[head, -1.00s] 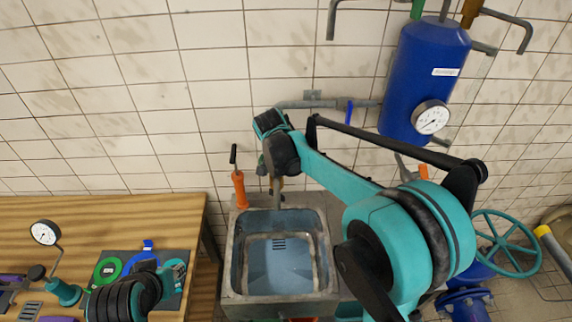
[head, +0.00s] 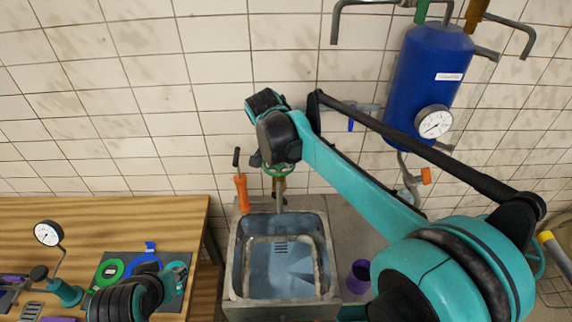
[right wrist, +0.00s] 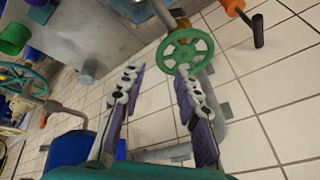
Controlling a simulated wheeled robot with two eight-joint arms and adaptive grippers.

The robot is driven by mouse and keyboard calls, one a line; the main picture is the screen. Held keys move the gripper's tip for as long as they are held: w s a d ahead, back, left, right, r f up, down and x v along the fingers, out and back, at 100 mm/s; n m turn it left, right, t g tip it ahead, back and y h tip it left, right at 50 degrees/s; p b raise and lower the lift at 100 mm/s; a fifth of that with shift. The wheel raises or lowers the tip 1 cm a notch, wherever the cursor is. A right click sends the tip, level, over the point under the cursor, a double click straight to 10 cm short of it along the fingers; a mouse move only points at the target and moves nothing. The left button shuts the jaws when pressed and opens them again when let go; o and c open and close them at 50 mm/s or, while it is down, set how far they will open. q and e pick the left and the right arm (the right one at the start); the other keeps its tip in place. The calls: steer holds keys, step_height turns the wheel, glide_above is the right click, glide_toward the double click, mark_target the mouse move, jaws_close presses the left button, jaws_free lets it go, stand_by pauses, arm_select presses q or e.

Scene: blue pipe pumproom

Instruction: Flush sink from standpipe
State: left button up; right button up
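The metal sink (head: 232,275) stands in the middle of the head view. The standpipe (head: 281,200) rises at its back edge, with a green handwheel (head: 268,170) partly hidden by my right gripper (head: 272,158). In the right wrist view the green handwheel (right wrist: 168,58) lies just past the fingertips of my right gripper (right wrist: 160,72), nearer the right finger. The fingers are apart with nothing between them; whether one touches the rim cannot be told. My left gripper (head: 175,278) is low over the wooden bench, its fingers too unclear to read.
An orange-handled tool (head: 241,192) stands left of the standpipe. A blue tank (head: 432,62) with a gauge (head: 433,121) hangs at right. A purple cup (head: 359,277) sits right of the sink. The bench holds a gauge stand (head: 65,292) and a green ring (head: 109,272).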

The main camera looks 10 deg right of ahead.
steer(key=shift+v, duration=1.7)
steer(key=shift+f, duration=0.1)
